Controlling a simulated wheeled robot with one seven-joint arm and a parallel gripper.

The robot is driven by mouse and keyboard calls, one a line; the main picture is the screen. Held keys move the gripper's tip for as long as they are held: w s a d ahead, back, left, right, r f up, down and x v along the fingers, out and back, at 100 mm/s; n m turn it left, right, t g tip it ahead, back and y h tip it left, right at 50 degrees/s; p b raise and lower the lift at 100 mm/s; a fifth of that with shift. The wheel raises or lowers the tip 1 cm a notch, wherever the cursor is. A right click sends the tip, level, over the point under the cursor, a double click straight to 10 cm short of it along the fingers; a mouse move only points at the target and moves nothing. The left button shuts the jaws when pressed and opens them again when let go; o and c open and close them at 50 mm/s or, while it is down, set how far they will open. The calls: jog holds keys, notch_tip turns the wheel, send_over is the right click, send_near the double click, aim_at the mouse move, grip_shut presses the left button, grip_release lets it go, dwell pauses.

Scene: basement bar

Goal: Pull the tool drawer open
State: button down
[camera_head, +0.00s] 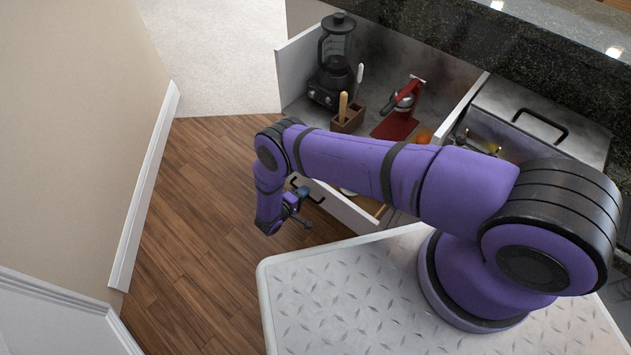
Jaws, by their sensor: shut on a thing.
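The drawer with a white front (346,211) stands out from the cabinet below the counter. Part of its inside shows as a narrow strip behind the front, and my purple arm hides the rest. Its black bar handle (317,184) is at the left end of the visible front. My gripper (303,195) is at this handle and shut on it. The fingertips are small and dark here, so the exact contact is hard to see.
The bay above holds a black blender (335,62), a wooden block (348,117) with utensils and a red appliance (399,112). A box with a black handle (541,123) is at the right. A beige wall (75,120) bounds the left; wood floor (195,215) between is clear.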

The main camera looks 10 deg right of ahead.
jog(key=shift+f+v, duration=0.2)
jog(key=shift+v, duration=0.7)
jog(key=shift+f+v, duration=0.15)
jog(key=shift+v, duration=0.8)
jog(key=shift+f+v, duration=0.2)
jog(key=shift+v, duration=0.7)
jog(key=shift+s, duration=0.15)
jog(key=c, duration=1.2)
grip_release()
jog(key=shift+a, duration=0.1)
jog(key=v, duration=1)
jog(key=shift+s+a, duration=0.2)
jog(key=shift+a, duration=0.1)
